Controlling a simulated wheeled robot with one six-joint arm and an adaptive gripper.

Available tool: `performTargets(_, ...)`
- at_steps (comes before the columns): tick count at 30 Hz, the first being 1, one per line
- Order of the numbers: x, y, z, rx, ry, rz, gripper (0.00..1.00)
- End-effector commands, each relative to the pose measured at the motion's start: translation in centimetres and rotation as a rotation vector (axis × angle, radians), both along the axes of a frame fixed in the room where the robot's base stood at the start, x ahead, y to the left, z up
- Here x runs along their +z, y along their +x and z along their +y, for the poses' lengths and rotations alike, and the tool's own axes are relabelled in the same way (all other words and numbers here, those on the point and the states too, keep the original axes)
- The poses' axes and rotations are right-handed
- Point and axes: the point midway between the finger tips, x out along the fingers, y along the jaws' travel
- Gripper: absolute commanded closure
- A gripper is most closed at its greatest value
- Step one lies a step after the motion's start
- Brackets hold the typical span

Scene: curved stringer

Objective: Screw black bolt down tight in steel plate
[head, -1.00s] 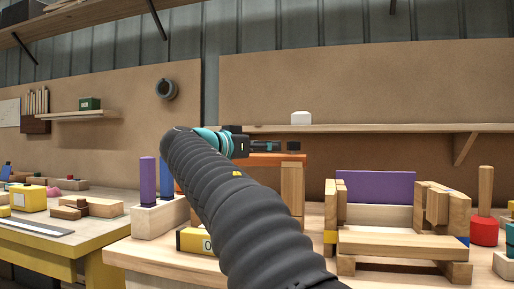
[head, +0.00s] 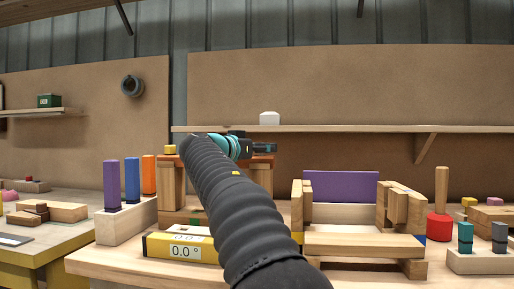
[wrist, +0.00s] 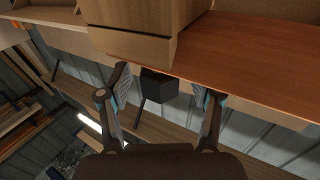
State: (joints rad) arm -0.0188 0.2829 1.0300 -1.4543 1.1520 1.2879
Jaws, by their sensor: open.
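My gripper (head: 262,148) reaches out at the level of the orange board (head: 262,160), in front of the back wall. In the wrist view my gripper (wrist: 160,82) is open, with its two fingers apart. A black block-shaped thing (wrist: 158,86) shows between the fingers, by the edge of the orange-brown board (wrist: 240,65). It may be the head of the black bolt; I cannot tell whether the fingers touch it. No thread shows. I cannot make out a steel plate for certain; my arm hides part of the orange board and its supports.
A yellow level reading 0.0° (head: 185,250) lies on the near bench, beside my arm. A white wood block with coloured pegs (head: 122,222) stands left. A wooden assembly with a purple panel (head: 340,187) and a red-based peg (head: 440,225) stand right. A shelf (head: 340,128) runs behind.

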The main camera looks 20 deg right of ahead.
Motion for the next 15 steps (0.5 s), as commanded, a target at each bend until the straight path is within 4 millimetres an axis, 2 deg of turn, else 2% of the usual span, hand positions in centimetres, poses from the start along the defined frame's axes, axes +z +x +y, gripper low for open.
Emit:
performTargets(5,-0.01,0.00,0.01,0.000,0.000,0.000,0.35)
performTargets(12,0.00,-0.02,0.01,0.000,0.000,0.000,0.95)
performTargets(13,0.01,-0.02,0.01,0.000,0.000,0.000,1.00)
performTargets(15,0.01,-0.02,0.01,0.000,0.000,0.000,1.00)
